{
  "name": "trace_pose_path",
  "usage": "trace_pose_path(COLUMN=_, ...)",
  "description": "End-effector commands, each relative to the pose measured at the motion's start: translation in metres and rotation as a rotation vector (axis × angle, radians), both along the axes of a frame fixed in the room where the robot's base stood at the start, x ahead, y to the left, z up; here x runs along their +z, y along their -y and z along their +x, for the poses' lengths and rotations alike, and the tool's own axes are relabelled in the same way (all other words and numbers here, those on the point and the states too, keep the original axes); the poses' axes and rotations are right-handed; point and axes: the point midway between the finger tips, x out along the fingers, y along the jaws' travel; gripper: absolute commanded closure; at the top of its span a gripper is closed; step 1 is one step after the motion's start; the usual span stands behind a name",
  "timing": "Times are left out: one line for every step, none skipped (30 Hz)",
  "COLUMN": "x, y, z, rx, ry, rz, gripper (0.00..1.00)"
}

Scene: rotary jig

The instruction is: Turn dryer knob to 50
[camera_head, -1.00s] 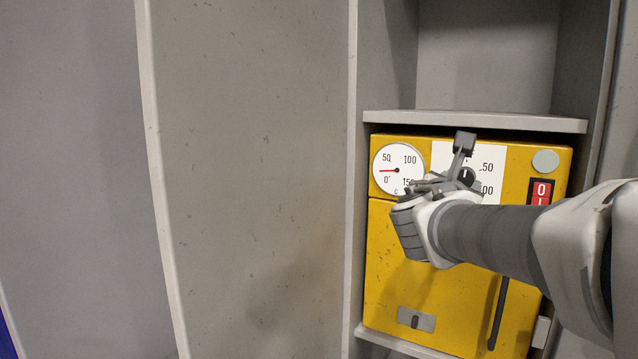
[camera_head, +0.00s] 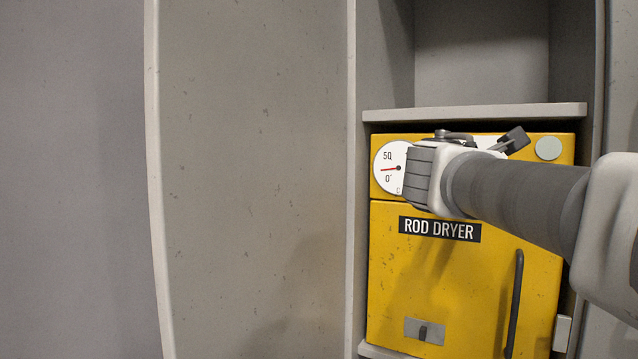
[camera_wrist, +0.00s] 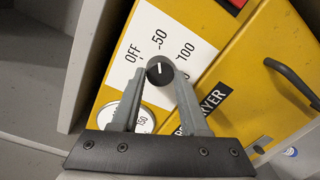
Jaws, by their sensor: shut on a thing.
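The dryer knob (camera_wrist: 160,70) is a small round black dial on a white plate (camera_wrist: 170,35) marked OFF, 50 and 100. In the wrist view its white pointer line runs upward in the picture, roughly toward the 50 mark. My gripper (camera_wrist: 161,78) has one finger on each side of the knob and is shut on it. In the head view my wrist and arm hide the knob and most of the scale; parts of my gripper (camera_head: 482,138) show along the dryer's top edge.
The yellow rod dryer (camera_head: 400,270) sits in a grey cabinet under a shelf (camera_head: 470,113). A round gauge (camera_head: 386,172) is at its upper left, its red needle near 0. A dark door handle (camera_head: 514,300) sticks out at the right. A grey panel (camera_head: 250,180) stands left.

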Motion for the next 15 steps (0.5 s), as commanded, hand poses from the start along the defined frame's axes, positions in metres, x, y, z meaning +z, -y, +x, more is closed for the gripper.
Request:
trace_pose_path(x=-0.0028, y=-0.0001, z=0.0001, rx=0.0, ry=0.012, rz=0.019, gripper=1.0)
trace_pose_path(x=-0.0026, y=0.0, z=0.0001, rx=0.0, ry=0.019, rz=0.029, gripper=1.0)
trace_pose_path(x=-0.0021, y=-0.0001, z=0.0001, rx=0.0, ry=0.028, rz=0.042, gripper=1.0)
trace_pose_path(x=-0.002, y=-0.0001, z=0.0001, rx=0.0, ry=0.033, rz=0.05, gripper=1.0)
trace_pose_path(x=-0.0017, y=-0.0001, z=0.0001, rx=0.0, ry=0.038, rz=0.058, gripper=1.0)
trace_pose_path(x=-0.0015, y=-0.0001, z=0.0001, rx=0.0, ry=0.044, rz=0.066, gripper=1.0)
trace_pose_path(x=-0.0013, y=-0.0001, z=0.0001, rx=0.0, ry=0.048, rz=0.072, gripper=1.0)
trace_pose_path(x=-0.0013, y=-0.0001, z=0.0001, rx=0.0, ry=0.05, rz=0.076, gripper=1.0)
trace_pose_path(x=-0.0011, y=-0.0002, z=0.0002, rx=0.0, ry=0.054, rz=0.082, gripper=1.0)
trace_pose_path(x=-0.001, y=-0.0002, z=0.0002, rx=0.0, ry=0.056, rz=0.085, gripper=1.0)
trace_pose_path(x=-0.001, y=-0.0001, z=0.0002, rx=0.0, ry=0.058, rz=0.088, gripper=1.0)
trace_pose_path(x=-0.0009, y=-0.0002, z=0.0002, rx=0.0, ry=0.059, rz=0.091, gripper=1.0)
trace_pose_path(x=-0.0008, y=-0.0001, z=0.0003, rx=0.0, ry=0.059, rz=0.092, gripper=1.0)
trace_pose_path(x=-0.0007, y=-0.0001, z=0.0003, rx=0.0, ry=0.06, rz=0.093, gripper=1.0)
trace_pose_path(x=-0.0006, y=-0.0002, z=0.0002, rx=0.0, ry=0.06, rz=0.093, gripper=1.0)
